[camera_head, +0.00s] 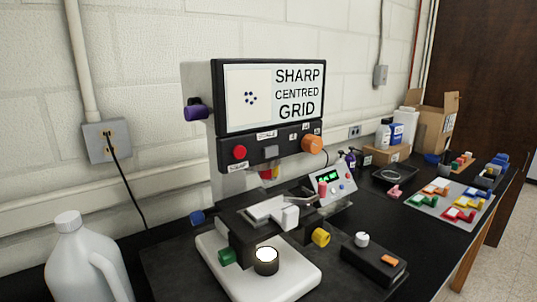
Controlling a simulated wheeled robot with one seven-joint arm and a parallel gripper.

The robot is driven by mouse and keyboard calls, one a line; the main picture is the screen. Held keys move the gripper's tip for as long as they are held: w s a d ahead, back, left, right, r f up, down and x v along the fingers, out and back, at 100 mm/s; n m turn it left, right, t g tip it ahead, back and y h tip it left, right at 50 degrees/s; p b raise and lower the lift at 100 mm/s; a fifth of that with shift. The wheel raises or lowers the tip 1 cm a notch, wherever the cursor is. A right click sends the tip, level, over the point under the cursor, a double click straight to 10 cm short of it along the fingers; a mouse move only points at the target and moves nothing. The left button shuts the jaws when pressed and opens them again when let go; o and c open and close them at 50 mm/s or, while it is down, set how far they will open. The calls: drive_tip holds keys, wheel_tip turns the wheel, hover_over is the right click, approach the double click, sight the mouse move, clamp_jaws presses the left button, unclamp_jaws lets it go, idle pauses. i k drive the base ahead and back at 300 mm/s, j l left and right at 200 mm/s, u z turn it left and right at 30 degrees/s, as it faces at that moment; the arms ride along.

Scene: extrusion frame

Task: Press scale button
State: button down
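A microscope-like device with a screen (269,96) stands on the black bench. Below the screen is a dark control panel (256,158). A small label that seems to read "SCALE" (266,134) is on it, with a small dark button (271,152) under the label. Left of that is a round red button (240,152) with a label that looks like "SNAP". To the right are a small grey switch (293,149) and an orange knob (311,144). The screen reads "SHARP CENTRED GRID" beside a cluster of dark dots. My gripper is not in view.
A white jug (88,262) stands at the front left. A small unit with a green display (331,182) and a black box with an orange switch (374,262) are right of the device. A tray of coloured pieces (424,205) and cardboard boxes (437,124) are farther right.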

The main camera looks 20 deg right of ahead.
sight(270, 152)
drive_tip(key=l+u, duration=0.45)
drive_tip(key=k+l+u, duration=0.2)
drive_tip(key=l+u, duration=0.25)
